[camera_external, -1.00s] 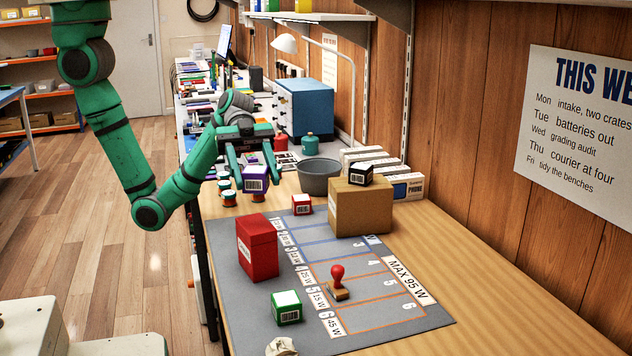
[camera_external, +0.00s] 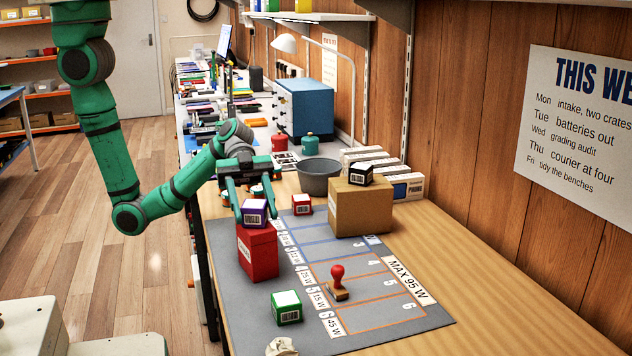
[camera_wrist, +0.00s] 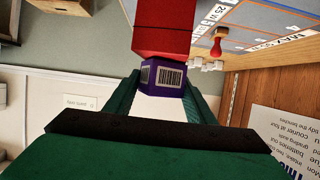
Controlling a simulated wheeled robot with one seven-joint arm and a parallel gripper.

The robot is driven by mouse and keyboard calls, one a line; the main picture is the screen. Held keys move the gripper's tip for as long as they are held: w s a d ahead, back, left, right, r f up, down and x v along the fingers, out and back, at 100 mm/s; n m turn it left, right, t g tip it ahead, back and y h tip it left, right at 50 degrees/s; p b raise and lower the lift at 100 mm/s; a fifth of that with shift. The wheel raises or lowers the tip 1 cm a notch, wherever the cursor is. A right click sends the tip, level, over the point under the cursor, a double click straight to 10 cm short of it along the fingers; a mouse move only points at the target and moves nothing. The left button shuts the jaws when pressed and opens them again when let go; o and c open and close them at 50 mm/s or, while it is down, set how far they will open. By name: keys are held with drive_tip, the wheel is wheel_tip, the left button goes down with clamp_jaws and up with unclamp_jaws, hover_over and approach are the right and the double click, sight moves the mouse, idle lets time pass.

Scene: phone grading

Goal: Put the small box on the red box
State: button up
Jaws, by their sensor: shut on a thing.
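My gripper (camera_external: 254,199) is shut on a small purple box (camera_external: 255,213) with a white top and a barcode label. The small box is at the top of the tall red box (camera_external: 258,253), which stands on the grey mat. I cannot tell whether the two touch or a thin gap is left. In the wrist view the purple box (camera_wrist: 163,78) sits between my green fingers (camera_wrist: 160,100), right against the red box (camera_wrist: 163,28).
A green box (camera_external: 287,307) and a red-knobbed stamp (camera_external: 338,284) stand on the grey mat (camera_external: 240,318). A small red box (camera_external: 301,204) stands behind. A cardboard box (camera_external: 361,206) carries a black box (camera_external: 360,174).

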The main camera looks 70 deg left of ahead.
drive_tip(key=shift+f, duration=0.1)
drive_tip(key=o, duration=1.1)
drive_tip(key=shift+c, duration=0.2)
drive_tip(key=shift+r, duration=0.2)
drive_tip(key=v, duration=1.2)
drive_tip(key=shift+f, duration=0.15)
